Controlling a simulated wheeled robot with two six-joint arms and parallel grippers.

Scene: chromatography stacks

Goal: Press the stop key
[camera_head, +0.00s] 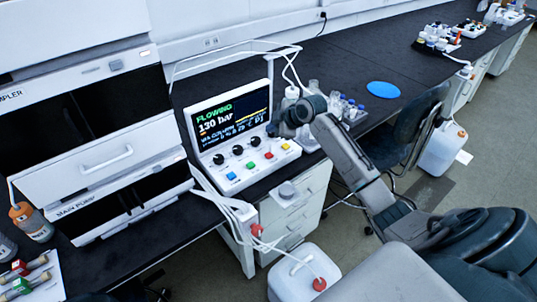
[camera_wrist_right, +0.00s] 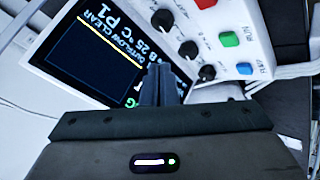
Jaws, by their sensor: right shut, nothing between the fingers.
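The instrument's control box (camera_head: 240,130) has a tilted screen reading FLOWING and 130 bar. Its front panel carries a blue key (camera_head: 231,176), a green key (camera_head: 250,166), a yellow key (camera_head: 269,155) and a red key (camera_head: 285,146). My left gripper is not in view.
Black knobs (camera_head: 238,150) sit between screen and keys. White tubing (camera_head: 222,45) arches over the box. A white jug (camera_head: 303,272) stands below. A white instrument stack (camera_head: 110,150) is left.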

